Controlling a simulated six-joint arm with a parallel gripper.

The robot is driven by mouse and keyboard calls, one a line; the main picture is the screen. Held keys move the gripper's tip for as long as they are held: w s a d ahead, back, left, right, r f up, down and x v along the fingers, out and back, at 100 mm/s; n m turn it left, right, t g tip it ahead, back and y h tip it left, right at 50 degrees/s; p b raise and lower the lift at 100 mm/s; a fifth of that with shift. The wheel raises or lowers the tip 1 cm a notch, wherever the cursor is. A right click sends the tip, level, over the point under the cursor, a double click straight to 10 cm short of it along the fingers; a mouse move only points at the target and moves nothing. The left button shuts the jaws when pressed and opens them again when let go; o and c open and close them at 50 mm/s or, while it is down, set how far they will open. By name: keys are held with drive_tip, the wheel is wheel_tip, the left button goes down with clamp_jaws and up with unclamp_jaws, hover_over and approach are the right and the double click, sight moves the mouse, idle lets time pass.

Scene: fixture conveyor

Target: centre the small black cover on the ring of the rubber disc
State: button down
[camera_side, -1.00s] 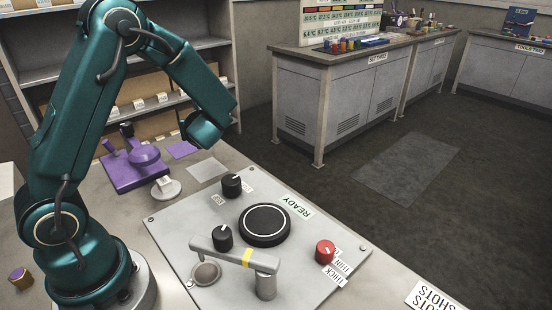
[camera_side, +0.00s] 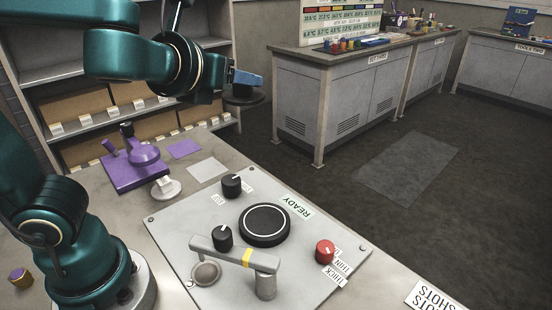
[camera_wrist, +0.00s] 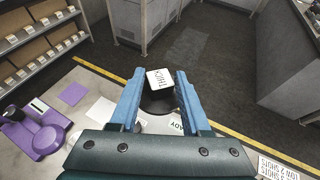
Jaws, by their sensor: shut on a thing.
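My gripper (camera_side: 246,78) has blue fingers and is high above the back of the bench. It is shut on the small black cover (camera_side: 243,96), a dark round piece hanging level below the fingertips. In the wrist view the cover (camera_wrist: 158,104) shows between the fingers (camera_wrist: 160,82), with a white tag reading "THICK" (camera_wrist: 160,78) at it. The black rubber disc (camera_side: 264,232) with its thin white ring lies on the grey panel, bare, below and well apart from the cover. I cannot make out the disc in the wrist view.
The grey panel (camera_side: 180,235) carries black knobs (camera_side: 231,186), a red knob (camera_side: 325,250) and a grey lever arm (camera_side: 235,253) in front of the disc. A purple press (camera_side: 130,170) stands at the left, near shelves with boxes. The space around the cover is free.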

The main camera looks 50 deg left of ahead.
sight(232, 94)
drive_tip(key=shift+s+d+f+m+t+h, duration=0.15)
drive_tip(key=shift+d+f+m+t+h, duration=0.15)
drive_tip(key=shift+d+m+h, duration=0.35)
drive_tip(key=shift+s+a+f+h, duration=0.1)
drive_tip(key=shift+a+f+h, duration=0.1)
drive_tip(key=shift+a+f, duration=0.5)
drive_tip(key=shift+a+f+h, duration=0.15)
drive_tip(key=shift+a+f, duration=0.3)
drive_tip(key=shift+a, duration=0.3)
drive_tip(key=shift+s+f+m, duration=0.1)
drive_tip(key=shift+f+m, duration=0.2)
drive_tip(key=shift+m, duration=0.05)
drive_tip(key=shift+d+f+m+h, duration=0.1)
drive_tip(key=shift+f+m+h, duration=0.2)
drive_tip(key=shift+h, duration=0.2)
drive_tip(key=shift+d+f+m+h, duration=0.2)
drive_tip(key=shift+d+m+h, duration=0.2)
drive_tip(key=shift+h, duration=0.1)
drive_tip(key=w+d+f+m+g+h, duration=0.2)
drive_tip(key=d+f+m+g+h, duration=0.15)
drive_tip(key=d+m+h, duration=0.65)
drive_tip(key=s+a+f+m+g+h, duration=0.2)
drive_tip(key=a+f+m+g+h, duration=0.2)
drive_tip(key=f, duration=0.2)
drive_tip(key=shift+s+a+m, duration=0.2)
drive_tip(key=shift+s+m, duration=0.05)
drive_tip(key=shift+m, duration=0.15)
